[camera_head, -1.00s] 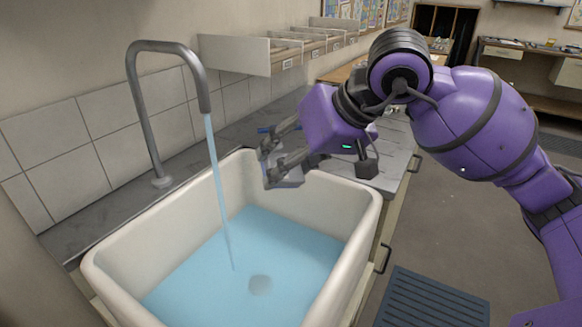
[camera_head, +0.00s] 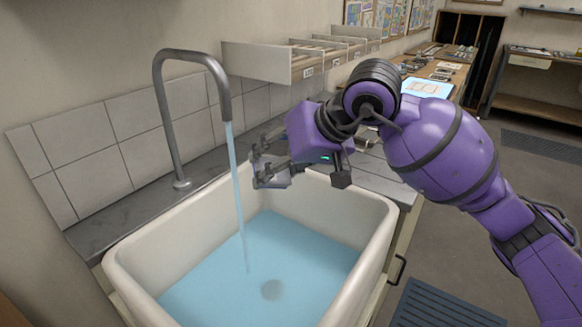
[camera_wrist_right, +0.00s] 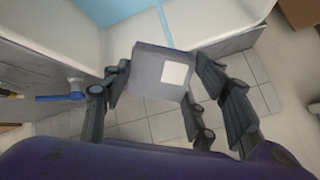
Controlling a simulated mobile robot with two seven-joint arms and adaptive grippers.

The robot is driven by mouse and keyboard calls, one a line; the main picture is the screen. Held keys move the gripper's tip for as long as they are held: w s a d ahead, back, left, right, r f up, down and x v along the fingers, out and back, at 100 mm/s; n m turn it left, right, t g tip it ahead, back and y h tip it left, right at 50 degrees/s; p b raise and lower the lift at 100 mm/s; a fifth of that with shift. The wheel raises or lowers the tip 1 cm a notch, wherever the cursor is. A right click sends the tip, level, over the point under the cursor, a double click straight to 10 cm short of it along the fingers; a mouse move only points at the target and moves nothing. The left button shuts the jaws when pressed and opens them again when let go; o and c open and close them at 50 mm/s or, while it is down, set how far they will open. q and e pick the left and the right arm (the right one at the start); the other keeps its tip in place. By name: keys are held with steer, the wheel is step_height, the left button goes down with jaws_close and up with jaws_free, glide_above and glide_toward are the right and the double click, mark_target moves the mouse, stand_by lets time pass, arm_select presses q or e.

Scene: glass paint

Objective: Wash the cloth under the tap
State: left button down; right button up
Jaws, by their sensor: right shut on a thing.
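The curved grey tap (camera_head: 163,95) stands behind the left of the white sink, and a blue stream of water (camera_head: 237,190) runs from it into the basin. My right gripper (camera_head: 258,167) is just right of the stream, above the sink's back rim. It is shut on a flat grey square piece with a white patch, which I take to be the folded cloth (camera_wrist_right: 148,75). In the head view the cloth is mostly hidden between the fingers. In the right wrist view the stream (camera_wrist_right: 163,22) falls beyond the cloth, apparently apart from it. My left gripper is not in view.
The white sink (camera_head: 375,240) holds blue water over a dark drain. A grey counter (camera_head: 125,222) and tiled wall lie behind it. A shelf of open compartments (camera_head: 255,62) hangs above the counter. A blue-handled valve (camera_wrist_right: 60,97) shows in the right wrist view.

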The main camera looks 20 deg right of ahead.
steer(key=shift+w+a+f, duration=0.15)
steer(key=shift+w+a, duration=0.35)
steer(key=shift+w, duration=0.25)
arm_select(q)
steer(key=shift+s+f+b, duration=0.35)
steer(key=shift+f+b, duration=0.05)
steer(key=shift+b, duration=0.05)
arm_select(e)
steer(key=w+a, duration=0.2)
steer(key=w, duration=0.1)
steer(key=w+f, duration=0.1)
steer(key=shift+w+a, duration=0.3)
steer(key=shift+a, duration=0.1)
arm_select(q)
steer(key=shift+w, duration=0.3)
arm_select(e)
steer(key=shift+w+d+f, duration=0.1)
steer(key=shift+d, duration=0.05)
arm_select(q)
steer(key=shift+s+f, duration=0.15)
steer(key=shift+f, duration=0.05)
arm_select(e)
steer(key=shift+w+d, duration=0.2)
steer(key=shift+d, duration=0.2)
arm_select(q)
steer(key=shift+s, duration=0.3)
arm_select(e)
steer(key=shift+a, duration=0.1)
steer(key=shift+s+a, duration=0.3)
steer(key=shift+a, duration=0.15)
